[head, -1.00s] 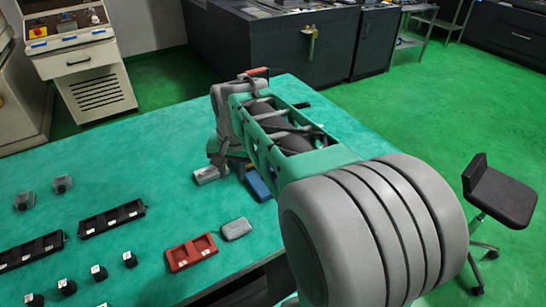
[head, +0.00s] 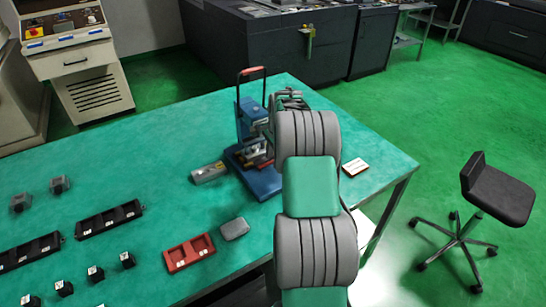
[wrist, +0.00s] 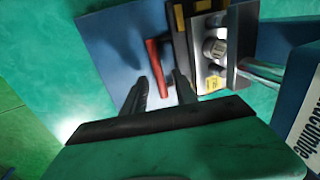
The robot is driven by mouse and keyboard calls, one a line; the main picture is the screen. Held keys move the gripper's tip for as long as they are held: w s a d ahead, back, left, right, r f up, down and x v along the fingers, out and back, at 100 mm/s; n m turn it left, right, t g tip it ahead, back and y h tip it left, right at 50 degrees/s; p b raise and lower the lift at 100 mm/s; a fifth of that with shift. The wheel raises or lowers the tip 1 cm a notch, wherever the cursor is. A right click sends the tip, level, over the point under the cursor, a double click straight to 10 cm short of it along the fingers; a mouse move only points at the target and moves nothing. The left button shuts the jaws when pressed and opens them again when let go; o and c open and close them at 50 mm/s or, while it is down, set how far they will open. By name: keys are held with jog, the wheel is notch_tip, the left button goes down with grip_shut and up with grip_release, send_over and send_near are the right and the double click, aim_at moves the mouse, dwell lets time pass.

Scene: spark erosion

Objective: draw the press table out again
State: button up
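The blue press (head: 262,182) stands near the far edge of the green table, with a tall lever ending in a red grip (head: 251,71). In the wrist view its blue base (wrist: 112,50) carries a dark and metal slide, which looks like the press table (wrist: 205,55), with a round knob on it. A red bar handle (wrist: 156,62) sticks out beside it. My gripper (wrist: 160,88) is open, its two dark fingers apart on either side of the handle's near end. I cannot tell whether they touch it.
A grey block (head: 209,172) lies left of the press, and a white-and-red card (head: 356,167) lies right of my arm. A red tray (head: 189,253), a grey case (head: 234,229) and black trays (head: 109,220) are nearer. A stool (head: 497,195) stands right of the table.

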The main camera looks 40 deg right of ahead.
jog(key=shift+c, duration=0.5)
grip_shut()
dwell(0.9)
